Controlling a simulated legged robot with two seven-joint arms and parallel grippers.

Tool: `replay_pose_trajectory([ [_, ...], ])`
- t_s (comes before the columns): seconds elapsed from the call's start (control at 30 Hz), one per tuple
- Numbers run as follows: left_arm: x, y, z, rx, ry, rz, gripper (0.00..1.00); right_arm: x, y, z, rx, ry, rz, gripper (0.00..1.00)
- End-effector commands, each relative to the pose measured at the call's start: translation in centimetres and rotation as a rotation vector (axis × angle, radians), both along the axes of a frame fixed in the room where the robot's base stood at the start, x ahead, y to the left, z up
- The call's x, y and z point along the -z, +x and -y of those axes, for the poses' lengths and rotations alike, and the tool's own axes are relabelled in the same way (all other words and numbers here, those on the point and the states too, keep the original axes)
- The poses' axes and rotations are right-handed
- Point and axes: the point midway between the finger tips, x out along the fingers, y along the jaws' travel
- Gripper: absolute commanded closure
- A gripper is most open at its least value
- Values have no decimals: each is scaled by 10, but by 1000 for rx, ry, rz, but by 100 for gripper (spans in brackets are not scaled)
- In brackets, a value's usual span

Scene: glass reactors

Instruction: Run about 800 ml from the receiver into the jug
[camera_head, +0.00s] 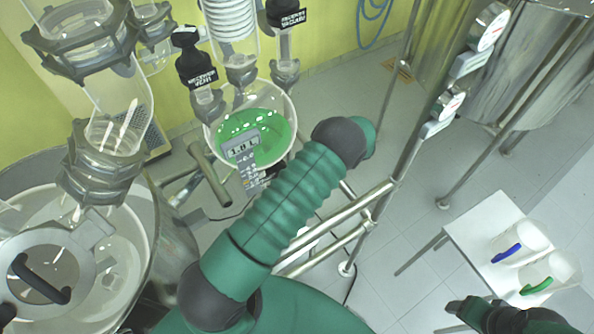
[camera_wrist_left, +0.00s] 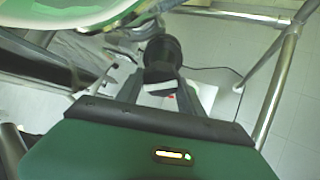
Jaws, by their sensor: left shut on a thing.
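The receiver (camera_head: 275,103) is a round glass vessel holding green liquid (camera_head: 262,122), with a tag reading about 1.0 L (camera_head: 242,148) in front. Its underside and green contents show in the left wrist view (camera_wrist_left: 60,22). My left gripper (camera_wrist_left: 161,80) is shut on a black valve handle (camera_wrist_left: 162,52) below the receiver; my own arm and the receiver hide this gripper in the head view. Two clear jugs, one with a blue handle (camera_head: 507,253) and one with a green handle (camera_head: 537,287), stand at the right. My right gripper (camera_head: 462,308) is left of the green-handled jug; its fingers are unclear.
The jugs stand on a white table (camera_head: 478,222). Steel frame rails (camera_head: 340,213) cross beside my left arm. A large glass vessel (camera_head: 130,262) stands at the left, and steel tanks (camera_head: 500,70) at the upper right. Floor between rails and table is clear.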

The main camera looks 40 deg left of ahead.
Motion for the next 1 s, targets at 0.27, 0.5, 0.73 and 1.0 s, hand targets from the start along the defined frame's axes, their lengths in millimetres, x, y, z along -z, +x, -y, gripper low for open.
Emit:
replay_pose_trajectory([
  [0.27, -3, 2, -4, 65, -28, -101, 96, 6, 0, 0, 0, 0, 0, 33],
  [0.5, -4, 3, -4, 87, -40, -135, 96, 7, 0, 0, 0, 0, 0, 33],
  [0.73, -4, 3, -4, 90, -40, -136, 96, 7, 0, 0, 0, 0, 0, 33],
  [1.0, -3, 3, -3, 89, -42, -136, 39, 7, 0, 0, 0, 0, 0, 33],
])
